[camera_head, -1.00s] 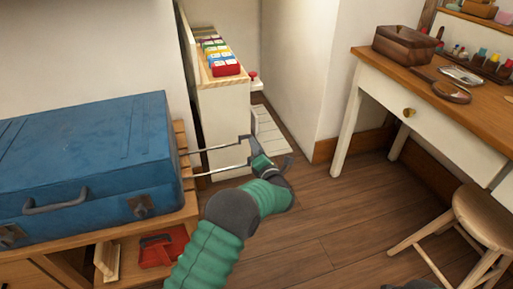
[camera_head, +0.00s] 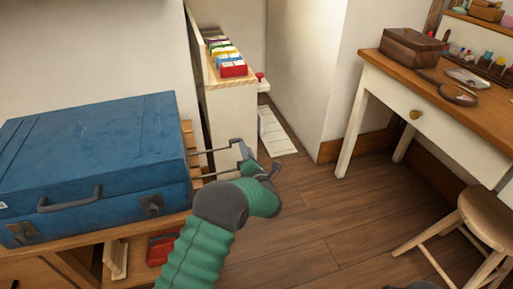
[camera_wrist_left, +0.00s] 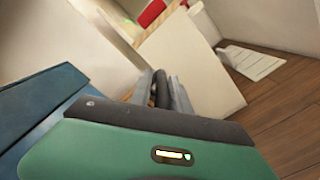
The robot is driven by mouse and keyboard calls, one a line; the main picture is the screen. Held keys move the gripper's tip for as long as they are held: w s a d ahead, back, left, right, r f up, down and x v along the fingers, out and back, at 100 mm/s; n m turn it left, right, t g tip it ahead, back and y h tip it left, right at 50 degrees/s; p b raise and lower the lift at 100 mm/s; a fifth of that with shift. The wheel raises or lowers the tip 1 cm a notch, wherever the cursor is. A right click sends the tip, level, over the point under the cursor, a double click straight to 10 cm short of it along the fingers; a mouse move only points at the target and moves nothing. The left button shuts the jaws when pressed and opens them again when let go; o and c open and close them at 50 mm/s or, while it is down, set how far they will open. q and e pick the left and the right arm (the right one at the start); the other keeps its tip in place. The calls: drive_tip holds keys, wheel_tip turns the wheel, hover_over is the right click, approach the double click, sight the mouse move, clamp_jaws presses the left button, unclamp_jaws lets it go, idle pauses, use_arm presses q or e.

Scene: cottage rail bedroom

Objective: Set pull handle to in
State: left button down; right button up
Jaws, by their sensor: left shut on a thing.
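A blue suitcase (camera_head: 90,150) lies flat on a wooden bench at the left. Its pull handle (camera_head: 216,149) sticks out of the right end on two thin metal rods, with a grip bar at their far end. My left gripper (camera_head: 246,156) is shut on that bar, and the rods still show between the bar and the case. In the left wrist view, a dark bar and grey finger parts (camera_wrist_left: 163,90) show beyond the green gripper body, and the suitcase (camera_wrist_left: 38,105) is at the left. A dark shape at the bottom edge of the head view may be my right gripper (camera_head: 415,284).
A white cabinet (camera_head: 230,105) with colourful boxes on top stands behind the handle. A white desk (camera_head: 440,125) and a wooden stool (camera_head: 485,215) are at the right. A red object (camera_head: 160,248) sits under the bench. The middle floor is clear.

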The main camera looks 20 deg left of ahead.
use_arm(q)
drive_tip(key=s+a+f, duration=0.1)
drive_tip(key=s+a, duration=0.5)
drive_tip(key=a, duration=0.3)
drive_tip(key=shift+s+a+p, duration=0.15)
drive_tip(key=shift+s+p, duration=0.15)
drive_tip(key=c, duration=1.6)
unclamp_jaws()
drive_tip(key=shift+o, duration=1.2)
drive_tip(key=shift+w+f, duration=0.15)
drive_tip(key=shift+w+r, duration=0.1)
drive_tip(key=shift+r, duration=0.2)
drive_tip(key=p+v, duration=0.6)
drive_tip(key=v, duration=1.1)
